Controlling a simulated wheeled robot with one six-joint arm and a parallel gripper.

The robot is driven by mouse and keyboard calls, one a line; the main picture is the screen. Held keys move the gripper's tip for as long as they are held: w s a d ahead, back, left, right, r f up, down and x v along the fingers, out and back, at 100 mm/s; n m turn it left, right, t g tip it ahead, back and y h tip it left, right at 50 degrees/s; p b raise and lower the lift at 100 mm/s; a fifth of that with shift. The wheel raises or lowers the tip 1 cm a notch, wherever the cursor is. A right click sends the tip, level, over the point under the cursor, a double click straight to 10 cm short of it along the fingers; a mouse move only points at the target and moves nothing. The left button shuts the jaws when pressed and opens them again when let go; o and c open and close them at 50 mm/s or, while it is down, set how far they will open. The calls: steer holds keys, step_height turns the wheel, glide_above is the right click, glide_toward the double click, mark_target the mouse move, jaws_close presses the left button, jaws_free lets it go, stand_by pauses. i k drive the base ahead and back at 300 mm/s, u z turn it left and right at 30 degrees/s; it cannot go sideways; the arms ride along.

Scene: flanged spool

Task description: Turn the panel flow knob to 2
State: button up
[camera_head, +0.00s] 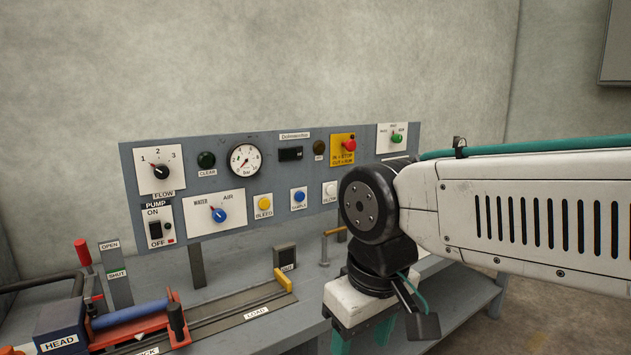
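The flow knob (161,171) is a small black knob on a white plate marked 1, 2 and 3, at the upper left of the grey panel (280,178). Its pale pointer mark seems to aim up and left, toward the 1, but it is small. My gripper (358,338) hangs at the bottom centre, below and right of the panel and well away from the knob. Its white body and teal finger parts show, but the fingertips are cut off by the frame's lower edge. I cannot tell its opening, and no held object shows.
A water/air selector (219,215), a pump switch (156,230), a gauge (245,159) and several buttons share the panel. On the bench below are a red-handled lever (83,253), a blue cylinder (130,312) and a yellow-ended slide (286,281). The space before the knob looks clear.

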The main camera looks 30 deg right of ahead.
mark_target(160, 172)
steer(key=u, duration=0.3)
steer(key=k, duration=0.5)
steer(key=u, duration=0.85)
steer(key=i, duration=0.8)
steer(key=z, duration=1)
steer(key=i, duration=0.65)
steer(key=z, duration=0.7)
